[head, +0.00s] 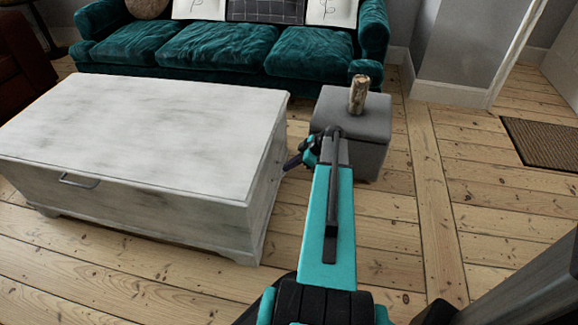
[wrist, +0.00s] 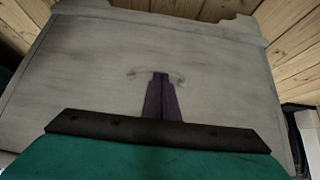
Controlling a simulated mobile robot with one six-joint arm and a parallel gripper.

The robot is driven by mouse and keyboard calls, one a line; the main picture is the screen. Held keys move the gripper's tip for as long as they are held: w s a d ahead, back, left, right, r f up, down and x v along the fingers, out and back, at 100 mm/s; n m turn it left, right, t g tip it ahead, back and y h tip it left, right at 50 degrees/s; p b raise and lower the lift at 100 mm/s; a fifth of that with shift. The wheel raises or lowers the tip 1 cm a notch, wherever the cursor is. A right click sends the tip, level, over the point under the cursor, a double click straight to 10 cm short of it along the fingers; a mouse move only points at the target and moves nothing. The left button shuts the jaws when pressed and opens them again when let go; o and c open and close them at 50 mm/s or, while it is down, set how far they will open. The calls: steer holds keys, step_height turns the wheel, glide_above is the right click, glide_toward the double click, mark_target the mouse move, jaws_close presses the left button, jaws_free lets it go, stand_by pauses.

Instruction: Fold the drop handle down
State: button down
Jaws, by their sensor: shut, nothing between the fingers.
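A whitewashed wooden chest (head: 150,125) stands on the floor at the left in the head view, its lid shut. In the wrist view its end panel (wrist: 90,70) fills most of the picture, with the feet toward the top. A pale curved drop handle (wrist: 132,74) is on that panel, partly hidden behind my fingers. I cannot tell how far it stands out from the panel. My gripper (wrist: 160,76) is shut and empty, its tips over the middle of the handle. Whether they touch it is unclear. In the head view my gripper (head: 292,163) is beside the chest's right end.
A grey metal handle (head: 78,181) is on the chest's long front. A grey ottoman (head: 370,142) with a patterned cylindrical object (head: 358,95) on it stands close behind my arm. A teal sofa (head: 215,48) is at the back. Floor at the right is free, up to a brown mat (head: 545,145).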

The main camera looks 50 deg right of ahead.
steer(key=shift+s+d+f+t+y+b, duration=0.25)
steer(key=shift+f+t+b, duration=0.3)
steer(key=shift+b, duration=0.35)
